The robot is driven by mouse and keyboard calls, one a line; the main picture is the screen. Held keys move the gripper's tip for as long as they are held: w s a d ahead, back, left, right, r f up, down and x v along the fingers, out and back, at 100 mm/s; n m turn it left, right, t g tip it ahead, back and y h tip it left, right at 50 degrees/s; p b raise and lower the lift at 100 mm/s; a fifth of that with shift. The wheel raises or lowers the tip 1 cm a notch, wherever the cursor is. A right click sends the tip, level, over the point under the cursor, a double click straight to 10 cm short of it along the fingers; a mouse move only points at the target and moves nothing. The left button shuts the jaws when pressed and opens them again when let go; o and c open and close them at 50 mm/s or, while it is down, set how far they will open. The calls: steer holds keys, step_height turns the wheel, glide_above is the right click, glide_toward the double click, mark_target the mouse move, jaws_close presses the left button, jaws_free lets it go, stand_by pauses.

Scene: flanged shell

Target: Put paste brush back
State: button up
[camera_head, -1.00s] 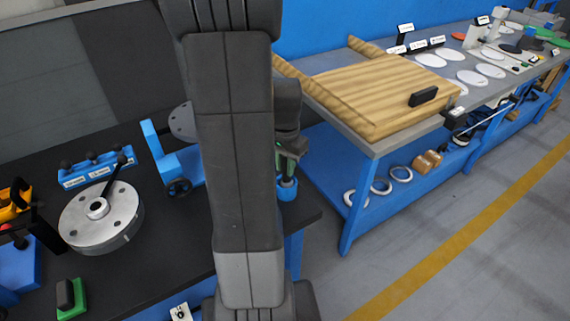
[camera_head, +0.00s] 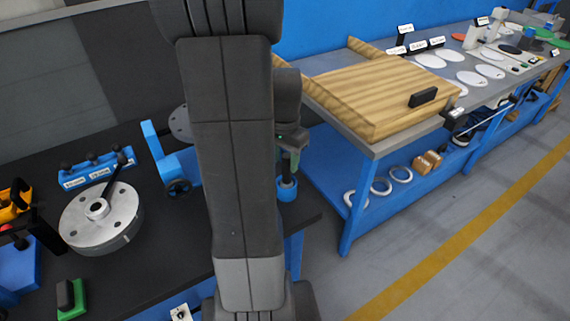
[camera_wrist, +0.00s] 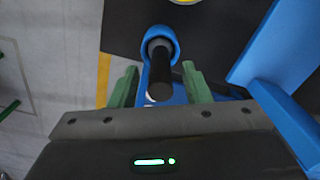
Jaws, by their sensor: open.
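The paste brush appears as a dark round handle (camera_wrist: 160,80) standing in a blue cup (camera_wrist: 159,34) at the edge of the black bench. Its brush end is hidden inside the cup. In the head view the blue cup (camera_head: 287,194) sits just right of my arm, with a short length of handle (camera_head: 287,178) showing above it. My gripper (camera_wrist: 160,70) is open, its green fingers on either side of the handle's upper end with gaps visible. In the head view my gripper (camera_head: 289,160) is above the cup, partly hidden by my arm.
A blue stand (camera_head: 178,165) is close left of the cup. A round flanged metal part (camera_head: 100,218) and a blue rack (camera_head: 95,171) lie farther left on the black bench. A second bench with a wooden board (camera_head: 375,92) stands to the right.

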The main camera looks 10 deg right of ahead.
step_height(320, 180, up, 10)
steer(key=shift+f, duration=0.2)
